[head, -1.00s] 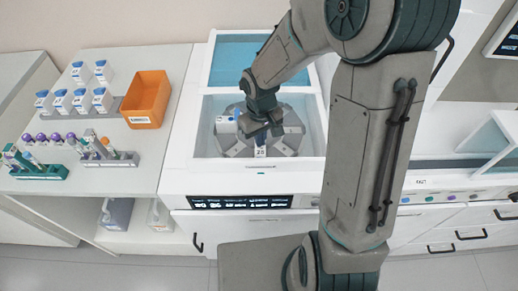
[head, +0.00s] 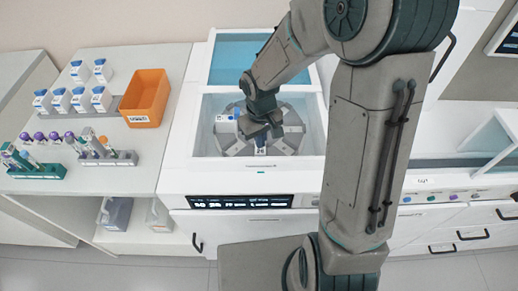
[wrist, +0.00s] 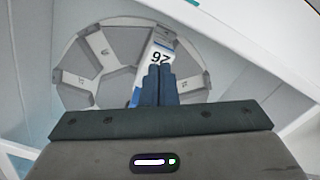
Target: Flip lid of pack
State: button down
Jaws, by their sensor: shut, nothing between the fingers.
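A white and blue pack with a number label that looks like 26 (wrist: 161,51) sits in a slot of the grey round carousel (wrist: 103,50). In the head view my gripper (head: 261,141) reaches down into the open well and hides part of the carousel.
The carousel lies in a white-walled well (head: 211,135) of the analyser, below a blue-tinted window (head: 238,62). On the left counter are an orange bin (head: 146,96), several white and blue packs (head: 80,100) and tube racks (head: 120,158). The well's walls stand close around my gripper.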

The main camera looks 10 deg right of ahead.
aim_at(260, 151)
jog(key=shift+f+b, duration=1.05)
jog(key=shift+f, duration=0.2)
jog(key=shift+r, duration=0.15)
jog(key=shift+r+p, duration=2.3)
jog(key=shift+r, duration=0.45)
jog(key=shift+w, duration=0.1)
jog(key=w+d, duration=0.1)
jog(key=w, duration=0.8)
jog(key=shift+f, duration=0.2)
jog(key=shift+f+b, duration=1.45)
jog(key=shift+f, duration=0.35)
